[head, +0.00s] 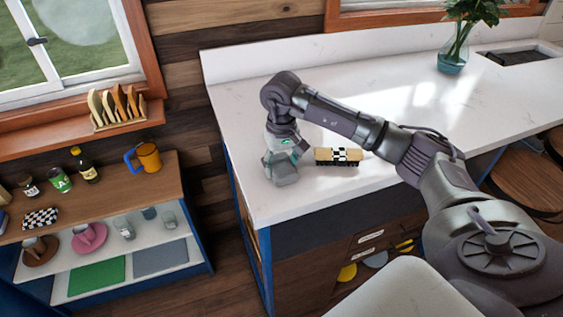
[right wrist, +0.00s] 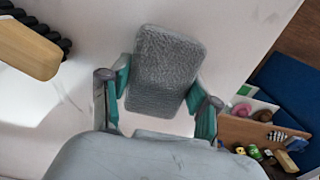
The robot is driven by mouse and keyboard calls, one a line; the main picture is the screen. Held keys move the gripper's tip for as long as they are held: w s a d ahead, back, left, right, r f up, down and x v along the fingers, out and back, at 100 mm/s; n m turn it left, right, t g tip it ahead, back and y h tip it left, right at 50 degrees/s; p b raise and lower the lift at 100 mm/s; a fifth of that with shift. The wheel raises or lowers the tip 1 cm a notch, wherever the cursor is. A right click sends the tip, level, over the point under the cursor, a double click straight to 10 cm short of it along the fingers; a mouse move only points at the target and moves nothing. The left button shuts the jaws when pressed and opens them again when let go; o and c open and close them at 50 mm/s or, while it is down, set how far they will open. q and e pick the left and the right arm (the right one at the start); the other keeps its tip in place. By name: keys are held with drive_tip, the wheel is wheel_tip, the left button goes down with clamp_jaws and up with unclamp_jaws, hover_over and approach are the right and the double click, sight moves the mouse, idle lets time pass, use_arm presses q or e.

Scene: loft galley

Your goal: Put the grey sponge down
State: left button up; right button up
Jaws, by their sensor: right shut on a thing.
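The grey sponge (right wrist: 165,72) is a rough-textured, rounded block between the teal-padded fingers of my right gripper (right wrist: 160,88) in the right wrist view. The gripper is shut on it. In the head view my right gripper (head: 284,164) points down over the near left part of the white countertop (head: 233,128). Whether the sponge touches the counter is hard to tell. My left gripper is not in view.
A tan wooden item with a black-and-white checked band (head: 338,156) lies on the counter just right of the gripper. A glass vase with a plant (head: 452,58) stands at the back right. A low shelf (head: 120,190) stands left. The counter's middle is clear.

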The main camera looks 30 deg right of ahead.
sight(281, 164)
drive_tip(key=shift+f, duration=0.1)
drive_tip(key=o, duration=0.5)
drive_tip(key=shift+f, duration=0.1)
drive_tip(key=o, duration=0.5)
drive_tip(key=shift+r, duration=0.2)
wheel_tip(281, 164, up, 12)
drive_tip(key=b, duration=0.3)
